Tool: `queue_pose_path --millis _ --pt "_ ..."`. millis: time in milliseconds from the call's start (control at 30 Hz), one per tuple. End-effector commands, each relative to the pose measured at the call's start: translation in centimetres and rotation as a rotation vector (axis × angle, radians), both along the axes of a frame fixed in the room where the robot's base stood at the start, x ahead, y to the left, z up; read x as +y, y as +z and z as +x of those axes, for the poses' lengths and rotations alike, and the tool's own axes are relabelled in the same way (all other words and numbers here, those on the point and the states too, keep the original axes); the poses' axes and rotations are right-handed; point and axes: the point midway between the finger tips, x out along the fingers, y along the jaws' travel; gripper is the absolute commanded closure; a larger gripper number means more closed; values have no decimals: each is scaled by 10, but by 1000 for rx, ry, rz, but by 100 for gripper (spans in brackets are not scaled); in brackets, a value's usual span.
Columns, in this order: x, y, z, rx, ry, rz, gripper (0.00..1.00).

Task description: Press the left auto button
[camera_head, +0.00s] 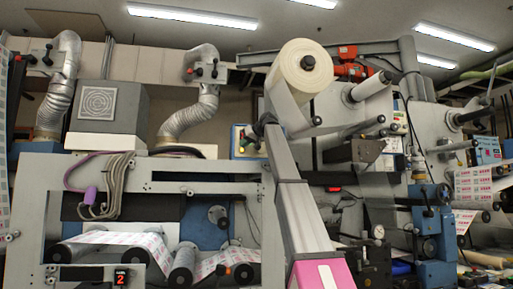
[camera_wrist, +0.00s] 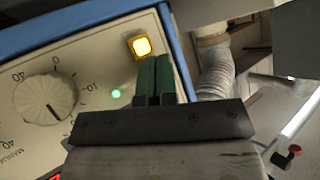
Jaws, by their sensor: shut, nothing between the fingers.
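A cream control panel (camera_wrist: 80,60) with a blue frame fills the left of the wrist view. A square button (camera_wrist: 141,46) glowing yellow sits near its top right edge; I cannot read an "auto" label on it. My gripper (camera_wrist: 153,62) is shut and empty, its green fingertips just below the yellow button in the picture; I cannot tell whether they touch it. In the head view the small panel (camera_head: 240,141) stands left of my arm's end, and my gripper (camera_head: 258,129) is at its right side, partly hidden and small.
A round white dial (camera_wrist: 45,100) marked manual and a green light (camera_wrist: 116,93) are on the same panel. A silver duct (camera_head: 196,112) rises left of the panel. The machine frame (camera_head: 190,187) lies below.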

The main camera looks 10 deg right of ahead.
Motion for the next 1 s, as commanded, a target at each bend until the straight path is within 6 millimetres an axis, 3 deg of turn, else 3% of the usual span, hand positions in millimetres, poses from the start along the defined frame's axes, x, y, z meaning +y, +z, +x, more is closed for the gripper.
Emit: queue_pose_path --millis 1000 --pt "-1 0 -15 0 0 0 100"
